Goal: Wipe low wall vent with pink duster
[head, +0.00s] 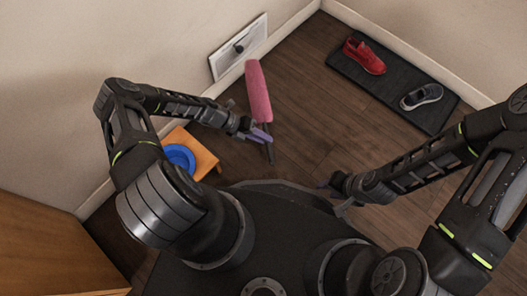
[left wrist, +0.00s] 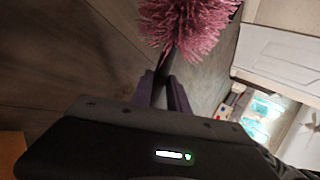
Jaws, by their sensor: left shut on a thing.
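The pink duster (head: 258,92) is held upright by its dark handle, its fluffy head up, in my left gripper (head: 260,134). In the left wrist view the pink head (left wrist: 188,22) is beyond the purple fingers (left wrist: 165,92), which are shut on the handle. The low wall vent (head: 238,47) is a white panel with a dark knob-like part in its middle, low on the left wall. The duster's head is in front of and below it in the head view, seemingly apart from it. My right gripper (head: 333,192) is empty over the floor; its finger gap is unclear.
A small orange stool (head: 205,153) with a blue round item (head: 180,157) stands by the left wall. A wooden cabinet (head: 50,260) is at lower left. The middle floor is clear.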

